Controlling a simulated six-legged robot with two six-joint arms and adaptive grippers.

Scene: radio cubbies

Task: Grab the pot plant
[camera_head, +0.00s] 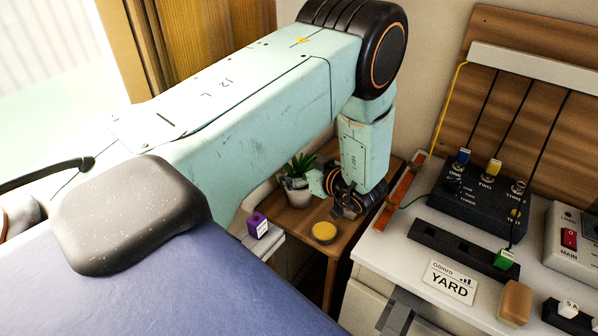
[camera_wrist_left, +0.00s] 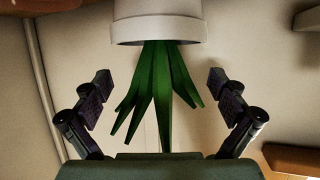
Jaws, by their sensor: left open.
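The pot plant (camera_head: 297,186) has spiky green leaves in a pale pot. It stands on a small wooden table (camera_head: 298,222) in the corner, beyond my left arm. In the left wrist view the plant (camera_wrist_left: 158,85) appears upside down, its pot rim at the top and leaves hanging between my fingers. My left gripper (camera_head: 345,200) is beside the plant, just to its right in the head view. In the left wrist view its two dark fingers are spread wide, one on each side of the leaves, with clear gaps. My right gripper does not show.
A yellow round object (camera_head: 324,232) sits on the wooden table near the plant. A purple block (camera_head: 257,224) is at left. At right, a white desk (camera_head: 372,250) holds a black switch box (camera_head: 478,205), a YARD sign (camera_head: 449,281) and several small blocks. A wall stands behind.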

